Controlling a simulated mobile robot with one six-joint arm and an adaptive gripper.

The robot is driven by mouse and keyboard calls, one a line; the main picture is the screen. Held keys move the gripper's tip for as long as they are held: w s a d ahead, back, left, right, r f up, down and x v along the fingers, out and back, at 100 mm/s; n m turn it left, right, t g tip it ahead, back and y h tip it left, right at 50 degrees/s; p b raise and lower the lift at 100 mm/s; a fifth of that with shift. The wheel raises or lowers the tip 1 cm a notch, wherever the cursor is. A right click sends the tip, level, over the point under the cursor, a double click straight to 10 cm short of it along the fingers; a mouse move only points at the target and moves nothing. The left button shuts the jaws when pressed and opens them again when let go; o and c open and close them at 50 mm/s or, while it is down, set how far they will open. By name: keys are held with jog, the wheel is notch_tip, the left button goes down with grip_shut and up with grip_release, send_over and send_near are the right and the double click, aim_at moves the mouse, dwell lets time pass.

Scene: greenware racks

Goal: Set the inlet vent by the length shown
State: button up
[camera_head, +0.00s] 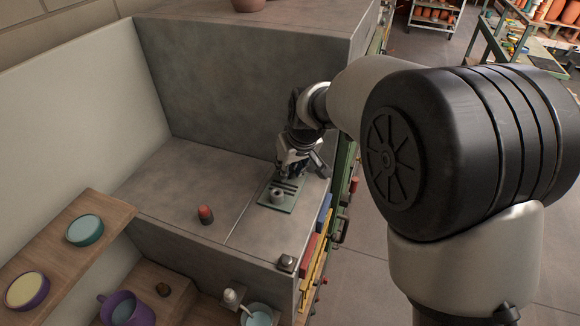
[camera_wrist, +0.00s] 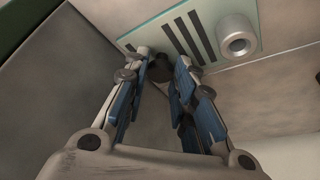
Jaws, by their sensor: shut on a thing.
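A pale green plate (camera_head: 289,207) lies on the grey block top, near its right edge. In the wrist view the plate (camera_wrist: 206,12) bears several dark parallel bars (camera_wrist: 189,38) of differing lengths. A grey round hollow piece (camera_head: 276,196) stands on the plate beside the bars; it also shows in the wrist view (camera_wrist: 238,42). My gripper (camera_head: 290,172) is low over the far end of the plate. Between its blue-padded fingertips in the wrist view (camera_wrist: 160,68) it is shut on a small dark round piece (camera_wrist: 158,73), mostly hidden by the fingers.
A red-and-dark rounded piece (camera_head: 205,214) stands on the block to the left. A small grey piece (camera_head: 287,262) sits at the front right corner. Shelves at lower left hold a teal bowl (camera_head: 85,230) and a purple mug (camera_head: 126,309). A tall grey wall stands behind.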

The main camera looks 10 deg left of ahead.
aim_at(281, 186)
jog(key=shift+s, duration=0.1)
grip_shut()
jog(key=s, duration=0.1)
jog(key=s+b, duration=0.1)
jog(key=s, duration=0.2)
jog(key=shift+s+a, duration=0.1)
jog(key=shift+a, duration=0.2)
jog(key=shift+w, duration=0.25)
jog(key=o, duration=1)
grip_release()
jog(key=v, duration=1.2)
